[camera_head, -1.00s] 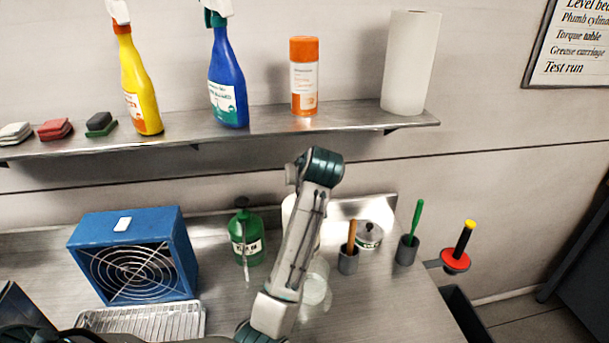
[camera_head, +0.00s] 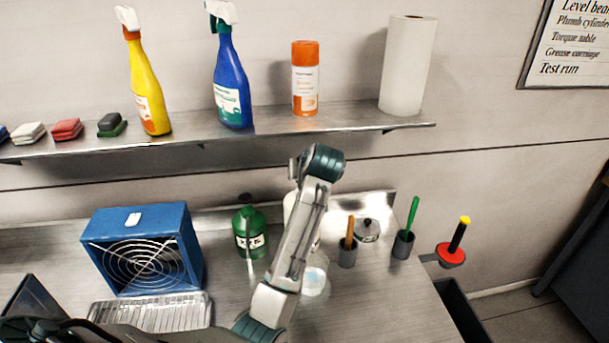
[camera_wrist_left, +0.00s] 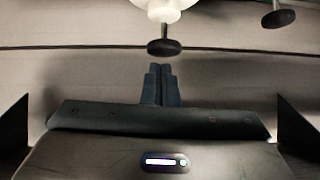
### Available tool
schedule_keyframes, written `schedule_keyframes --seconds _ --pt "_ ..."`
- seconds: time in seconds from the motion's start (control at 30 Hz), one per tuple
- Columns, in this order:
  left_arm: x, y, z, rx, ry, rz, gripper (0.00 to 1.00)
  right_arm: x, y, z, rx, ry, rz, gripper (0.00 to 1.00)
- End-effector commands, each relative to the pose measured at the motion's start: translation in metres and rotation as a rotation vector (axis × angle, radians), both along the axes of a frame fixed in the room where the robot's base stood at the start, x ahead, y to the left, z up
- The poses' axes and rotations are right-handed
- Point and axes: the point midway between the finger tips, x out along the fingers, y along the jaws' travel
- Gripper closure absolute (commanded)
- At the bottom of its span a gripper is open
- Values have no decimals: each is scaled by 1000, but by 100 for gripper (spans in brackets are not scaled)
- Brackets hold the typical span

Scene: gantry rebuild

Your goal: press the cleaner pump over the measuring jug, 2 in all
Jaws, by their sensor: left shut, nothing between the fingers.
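A white bottle (camera_head: 288,207), likely the cleaner, stands behind my left arm, which hides most of it and its pump. The clear measuring jug (camera_head: 315,281) stands in front of it, partly hidden by the same arm. In the left wrist view, a dark round pump head (camera_wrist_left: 165,47) on a white body (camera_wrist_left: 168,7) seems to show upside down. My left gripper (camera_wrist_left: 161,72) is shut and empty, its tips close to that pump head with a small gap in the picture. Contact cannot be told. The head view hides this gripper. My right gripper is not in view.
A labelled green bottle (camera_head: 250,240) stands left of the white one. A blue fan heater (camera_head: 150,213) and wire rack (camera_head: 150,313) are further left. Brush cups (camera_head: 403,246) and a lidded tin (camera_head: 367,231) stand right. A shelf (camera_head: 280,120) with spray bottles hangs above.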

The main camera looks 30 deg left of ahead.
Motion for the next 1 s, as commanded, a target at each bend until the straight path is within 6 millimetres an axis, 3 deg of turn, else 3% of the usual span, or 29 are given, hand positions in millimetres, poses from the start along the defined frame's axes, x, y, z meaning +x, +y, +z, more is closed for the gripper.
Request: schedule_keyframes --seconds 0.2,0.5,1.0 --pt "-26 -24 25 -3 -9 -2 100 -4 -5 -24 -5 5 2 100" --pt "-54 -46 57 0 -4 0 100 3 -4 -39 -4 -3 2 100" --pt "-60 -50 64 1 -3 0 100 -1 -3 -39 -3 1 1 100"
